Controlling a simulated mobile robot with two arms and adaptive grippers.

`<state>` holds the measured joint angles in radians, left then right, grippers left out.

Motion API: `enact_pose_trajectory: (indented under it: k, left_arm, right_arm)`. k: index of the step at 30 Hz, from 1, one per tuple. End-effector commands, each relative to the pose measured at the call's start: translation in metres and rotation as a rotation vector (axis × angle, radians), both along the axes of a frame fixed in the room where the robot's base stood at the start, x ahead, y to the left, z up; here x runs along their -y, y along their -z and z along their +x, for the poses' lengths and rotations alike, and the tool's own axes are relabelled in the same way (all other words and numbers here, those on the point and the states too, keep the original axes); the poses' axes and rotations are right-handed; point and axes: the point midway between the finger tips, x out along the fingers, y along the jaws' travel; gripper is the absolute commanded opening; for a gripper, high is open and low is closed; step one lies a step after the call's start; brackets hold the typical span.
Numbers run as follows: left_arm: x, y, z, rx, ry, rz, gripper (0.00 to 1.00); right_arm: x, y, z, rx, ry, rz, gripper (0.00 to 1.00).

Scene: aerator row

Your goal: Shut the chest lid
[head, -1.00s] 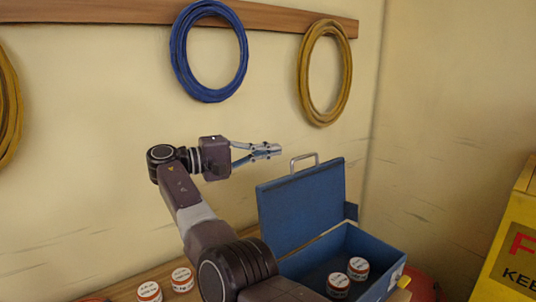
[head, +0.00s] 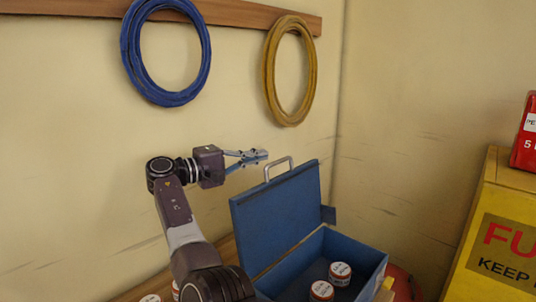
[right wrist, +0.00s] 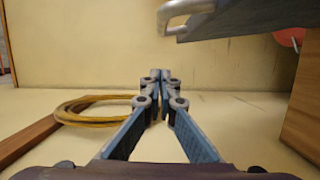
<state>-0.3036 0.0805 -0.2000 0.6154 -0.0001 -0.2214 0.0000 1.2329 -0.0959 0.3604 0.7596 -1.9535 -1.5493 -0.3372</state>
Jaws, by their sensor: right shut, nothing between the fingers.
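The blue chest (head: 352,247) stands open on the wooden bench, with its lid (head: 275,218) raised nearly upright. A grey handle (head: 279,166) sits on the lid's top edge. My right gripper (head: 264,156) is shut and empty, just left of the handle and level with the lid's top; I see no clear contact. In the right wrist view, the shut fingertips (right wrist: 161,78) are in the middle, with the handle (right wrist: 184,14) and the lid's edge (right wrist: 245,18) above and to the right. My left gripper is not in view.
A blue coil (head: 128,55) and a yellow coil (head: 268,75) hang on the wall. A yellow cabinet (head: 484,220) with a red can (head: 525,140) stands at right.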

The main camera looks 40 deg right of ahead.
Motion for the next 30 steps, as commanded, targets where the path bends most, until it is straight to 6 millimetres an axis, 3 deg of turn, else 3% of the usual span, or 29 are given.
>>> enact_pose_trajectory:
  k: [5,15,30]
  left_arm:
    - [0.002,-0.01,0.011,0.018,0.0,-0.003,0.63]
    - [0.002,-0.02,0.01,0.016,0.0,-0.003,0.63]
    - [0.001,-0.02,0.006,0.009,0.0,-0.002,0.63]
  right_arm:
    - [0.0,0.0,-0.015,0.001,-0.001,0.002,0.0]
    - [0.001,0.001,-0.036,0.0,-0.002,0.002,0.0]
    - [0.002,0.002,-0.039,0.001,-0.001,0.001,0.0]
